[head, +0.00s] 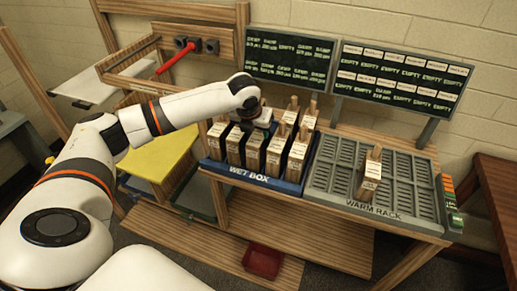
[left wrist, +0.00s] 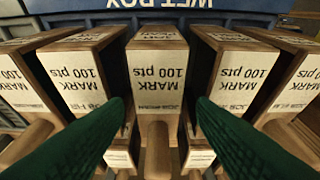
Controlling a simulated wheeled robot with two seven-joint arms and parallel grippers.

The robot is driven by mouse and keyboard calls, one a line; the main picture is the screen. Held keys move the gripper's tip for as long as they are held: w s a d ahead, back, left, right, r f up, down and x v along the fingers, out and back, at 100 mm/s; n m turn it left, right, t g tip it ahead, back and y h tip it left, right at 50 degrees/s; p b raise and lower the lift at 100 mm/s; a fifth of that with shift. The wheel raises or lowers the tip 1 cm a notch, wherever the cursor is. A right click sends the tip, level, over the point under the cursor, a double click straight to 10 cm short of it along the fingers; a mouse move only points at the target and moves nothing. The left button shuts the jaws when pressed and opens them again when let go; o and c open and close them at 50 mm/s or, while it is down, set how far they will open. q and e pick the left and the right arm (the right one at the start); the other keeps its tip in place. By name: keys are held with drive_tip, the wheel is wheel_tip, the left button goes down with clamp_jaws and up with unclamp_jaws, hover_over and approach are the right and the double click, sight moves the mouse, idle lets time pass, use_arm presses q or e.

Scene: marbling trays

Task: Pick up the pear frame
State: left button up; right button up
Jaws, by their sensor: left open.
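Several wooden frames with white labels stand upright in the blue wet box (head: 252,179). In the left wrist view they form a near row, each label reading upside down with "MARK 100 pts". The fruit names are too small to read for certain, so I cannot tell surely which is the pear frame. My left gripper (head: 262,118) is over the wet box, pointing down among the frames. In the left wrist view its two green fingers (left wrist: 163,108) are apart, one on each side of the middle frame (left wrist: 158,72) and its handle. My right gripper is not in view.
The grey warm rack (head: 330,185) stands right of the wet box, with one wooden frame (head: 371,172) upright in it. Two dark boards (head: 400,78) are behind. A yellow panel (head: 160,158) lies left, and a red tray (head: 263,262) sits below.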

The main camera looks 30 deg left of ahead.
sight(259, 134)
use_arm(q)
drive_tip(key=w+f, duration=0.1)
drive_tip(key=w+f+p, duration=0.1)
drive_tip(key=f, duration=0.1)
drive_tip(key=shift+w+a+f+p, duration=0.1)
drive_tip(key=shift+w+a+p, duration=0.1)
drive_tip(key=shift+p, duration=0.1)
drive_tip(key=shift+x, duration=1.1)
drive_tip(key=shift+f, duration=0.25)
drive_tip(key=shift+w+f, duration=0.1)
drive_tip(key=c, duration=0.7)
clamp_jaws()
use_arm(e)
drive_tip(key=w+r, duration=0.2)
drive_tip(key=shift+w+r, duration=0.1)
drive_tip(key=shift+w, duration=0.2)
